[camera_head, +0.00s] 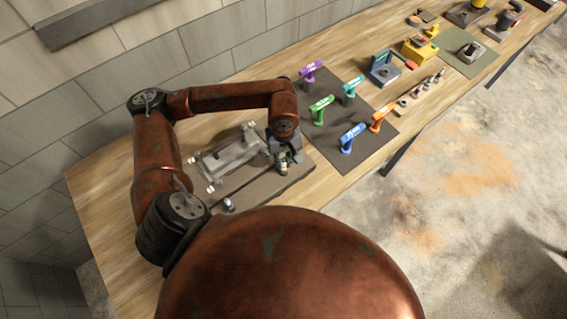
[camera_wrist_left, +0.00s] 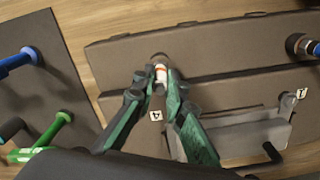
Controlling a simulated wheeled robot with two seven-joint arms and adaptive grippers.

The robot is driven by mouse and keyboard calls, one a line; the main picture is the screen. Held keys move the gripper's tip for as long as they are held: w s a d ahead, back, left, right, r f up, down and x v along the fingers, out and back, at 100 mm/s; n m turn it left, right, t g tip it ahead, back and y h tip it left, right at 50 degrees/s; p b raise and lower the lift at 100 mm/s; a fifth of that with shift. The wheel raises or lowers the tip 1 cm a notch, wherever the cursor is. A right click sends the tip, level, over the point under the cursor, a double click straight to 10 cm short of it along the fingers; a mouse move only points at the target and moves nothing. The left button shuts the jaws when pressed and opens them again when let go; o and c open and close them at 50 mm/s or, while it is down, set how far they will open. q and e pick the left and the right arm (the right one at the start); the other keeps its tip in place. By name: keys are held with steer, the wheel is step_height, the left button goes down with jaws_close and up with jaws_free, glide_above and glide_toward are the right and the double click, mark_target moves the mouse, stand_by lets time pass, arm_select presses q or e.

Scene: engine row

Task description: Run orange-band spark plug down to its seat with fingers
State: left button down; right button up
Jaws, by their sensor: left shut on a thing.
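The spark plug with the orange band (camera_wrist_left: 160,71) stands between the fingertips of my left gripper (camera_wrist_left: 158,84) in the wrist view, over the engine slab (camera_wrist_left: 215,60) beside the tag marked 4. Its white body and orange ring show. Its lower end goes toward a round dark opening, and I cannot tell how deep it sits. In the head view my left gripper (camera_head: 286,161) points down at the right end of the slab (camera_head: 262,190), shut on the plug (camera_head: 283,168). My right gripper is not in view.
Another plug with a blue band (camera_wrist_left: 303,46) stands at the slab's other end, near the tag marked 1. A grey metal bracket (camera_head: 232,158) lies along the slab. Coloured drivers (camera_head: 321,108) stand on a dark mat (camera_head: 345,165) to the right. A wall runs behind the bench.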

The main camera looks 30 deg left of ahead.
arm_select(q)
steer(key=m+b, duration=0.7)
steer(key=shift+f, duration=0.2)
steer(key=m+b, duration=0.6)
steer(key=shift+r+m, duration=0.15)
steer(key=shift+m, duration=0.55)
steer(key=c, duration=1.9)
jaws_free()
steer(key=shift+r, duration=0.1)
